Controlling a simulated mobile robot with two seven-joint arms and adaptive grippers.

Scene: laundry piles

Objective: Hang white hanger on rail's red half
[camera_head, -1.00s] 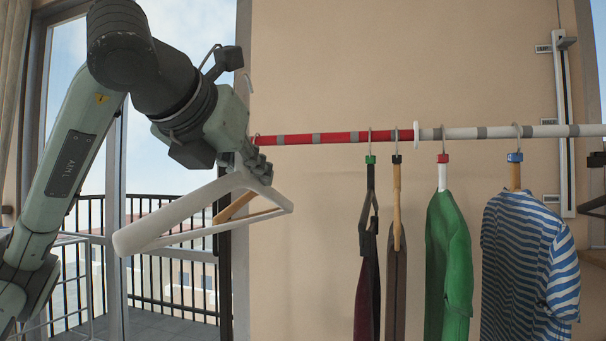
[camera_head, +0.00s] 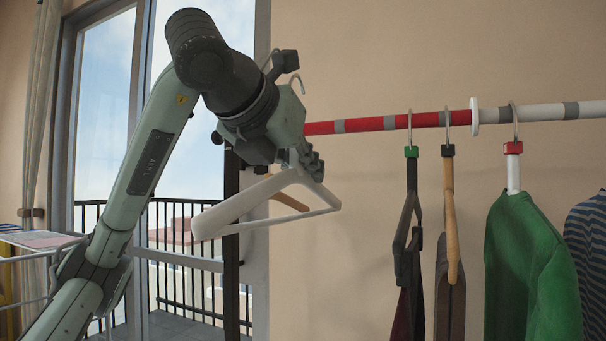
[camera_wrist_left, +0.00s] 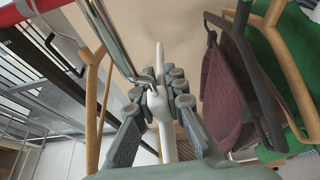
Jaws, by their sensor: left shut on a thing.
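The white hanger (camera_head: 232,207) hangs tilted below my left gripper (camera_head: 312,165), which is shut on its neck. Its hook (camera_head: 297,82) sticks up above the gripper, higher than the rail. It also shows between the fingers in the left wrist view (camera_wrist_left: 166,132). The rail's red half (camera_head: 375,123), with grey bands, starts right beside the gripper; its left end is hidden behind it. A white disc (camera_head: 475,116) divides it from the white half (camera_head: 550,112). My right gripper is not in view.
A wooden hanger (camera_head: 288,200) shows behind the white one. A dark hanger (camera_head: 402,250) with a green tag and a wooden-armed one (camera_head: 451,225) hang on the red half. A green garment (camera_head: 530,270) hangs right of the disc. The red stretch left of the dark hanger is free.

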